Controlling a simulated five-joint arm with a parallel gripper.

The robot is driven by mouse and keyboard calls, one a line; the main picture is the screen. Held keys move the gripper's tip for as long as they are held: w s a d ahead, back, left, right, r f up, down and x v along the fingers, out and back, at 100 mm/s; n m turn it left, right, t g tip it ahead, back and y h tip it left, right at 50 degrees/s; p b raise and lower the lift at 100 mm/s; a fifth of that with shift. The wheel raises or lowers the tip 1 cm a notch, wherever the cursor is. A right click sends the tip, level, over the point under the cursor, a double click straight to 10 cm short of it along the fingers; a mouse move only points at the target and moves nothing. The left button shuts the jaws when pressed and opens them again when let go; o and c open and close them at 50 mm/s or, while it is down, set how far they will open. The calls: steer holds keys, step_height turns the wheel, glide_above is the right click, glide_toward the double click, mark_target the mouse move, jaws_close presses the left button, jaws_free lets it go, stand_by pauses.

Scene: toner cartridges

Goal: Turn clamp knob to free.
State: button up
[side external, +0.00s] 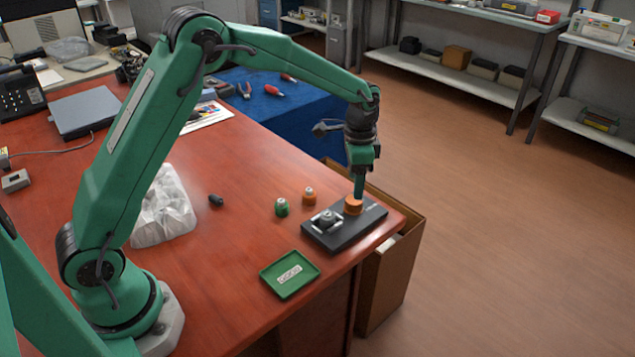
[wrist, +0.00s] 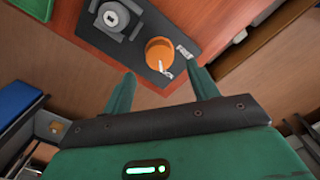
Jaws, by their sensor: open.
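The orange clamp knob (side external: 353,206) sits on the right part of a dark base plate (side external: 340,236) at the table's right edge. In the wrist view the knob (wrist: 160,54) is round with a pale pointer mark, and a small label lies beside it. A grey round fitting (side external: 327,220) stands on the same plate, left of the knob. My gripper (wrist: 163,85) is open, its two fingers apart, with the knob ahead of the gap between them. In the side view my gripper (side external: 359,186) points down right at the knob; whether it touches cannot be told.
A green capped piece (side external: 282,207) and an orange capped piece (side external: 309,196) stand left of the plate. A green labelled tray (side external: 289,275) lies in front. A cardboard box (side external: 390,275) stands below the table edge. A crumpled clear bag (side external: 165,208) lies further left.

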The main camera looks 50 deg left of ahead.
mark_target(354, 204)
steer(key=shift+f, duration=3)
steer(key=c, duration=1)
